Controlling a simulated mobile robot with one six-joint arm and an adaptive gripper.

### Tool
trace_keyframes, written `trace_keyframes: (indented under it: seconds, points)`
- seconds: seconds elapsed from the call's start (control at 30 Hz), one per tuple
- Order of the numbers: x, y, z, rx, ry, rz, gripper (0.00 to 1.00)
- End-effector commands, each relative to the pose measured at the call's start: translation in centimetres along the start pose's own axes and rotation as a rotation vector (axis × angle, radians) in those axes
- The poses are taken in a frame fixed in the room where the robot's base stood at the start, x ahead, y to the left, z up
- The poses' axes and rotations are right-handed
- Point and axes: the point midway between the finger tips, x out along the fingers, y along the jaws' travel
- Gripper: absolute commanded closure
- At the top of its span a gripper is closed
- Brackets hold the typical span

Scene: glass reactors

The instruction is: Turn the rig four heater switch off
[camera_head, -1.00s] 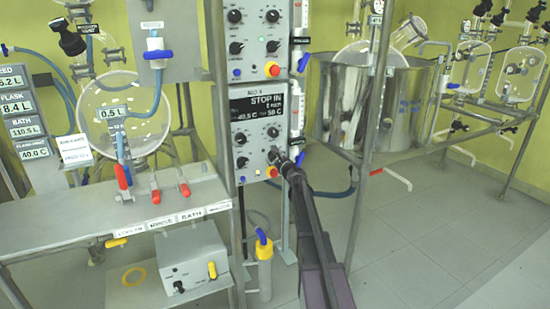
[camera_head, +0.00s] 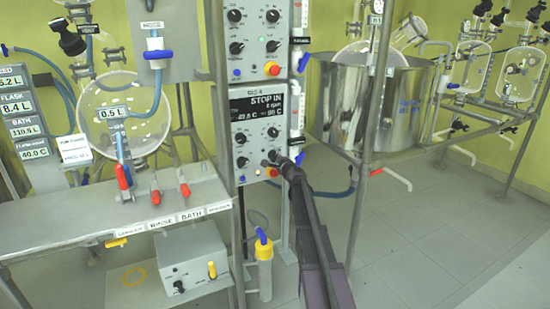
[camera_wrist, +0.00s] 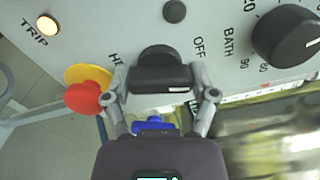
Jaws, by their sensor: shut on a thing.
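The control panel (camera_head: 250,139) with a lit display reading "STOP IN" stands in the middle of the head view; its small title looks like "RIG 4". My gripper (camera_head: 273,160) reaches its lower right knob. In the wrist view, my gripper (camera_wrist: 160,88) is shut on a black switch knob (camera_wrist: 160,68), one finger on each side. The knob's bar lies crosswise, with a white mark near its right end. "OFF" is printed to its right, and a label partly hidden by the left finger starts with "H". In the head view the gripper covers the knob.
A red button on a yellow collar (camera_wrist: 88,90) sits close left of my gripper, with a lit TRIP lamp (camera_wrist: 47,24) above it. A larger BATH knob (camera_wrist: 288,36) is at the right. A similar panel (camera_head: 256,40) is above; a steel bath (camera_head: 345,105) stands right.

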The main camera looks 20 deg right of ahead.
Motion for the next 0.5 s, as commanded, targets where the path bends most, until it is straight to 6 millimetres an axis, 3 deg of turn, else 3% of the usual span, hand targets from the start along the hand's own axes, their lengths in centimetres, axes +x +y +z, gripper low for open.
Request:
trace_keyframes:
  seconds: [0.5]
  points:
    - [0.14,-0.03,-0.03,-0.297,0.0,0.0,0.73]
